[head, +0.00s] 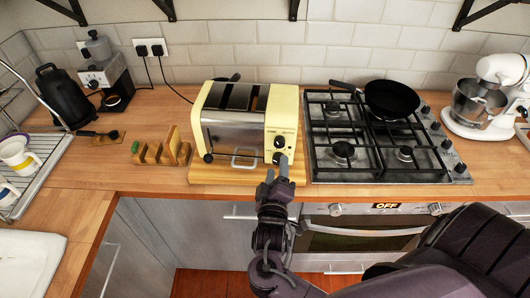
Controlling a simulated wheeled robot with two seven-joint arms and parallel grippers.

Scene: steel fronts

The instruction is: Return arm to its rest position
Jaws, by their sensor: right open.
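My right arm reaches in from the lower right. Its gripper (277,172) is open and points at the front of the cream and steel toaster (235,130). The fingertips are just below the dark knobs on the toaster's control panel (281,130). I cannot tell whether they touch the toaster. Nothing shows between the fingers. The toaster stands on a wooden board (220,176) near the counter's front edge. My left gripper is not in view.
A gas hob (420,160) with a black pan (391,99) lies to the right, beside a white stand mixer (483,100). A wooden rack (165,152), a coffee grinder (103,70), a black kettle (62,96) and a dish rack (43,162) are left. An oven (365,232) is below.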

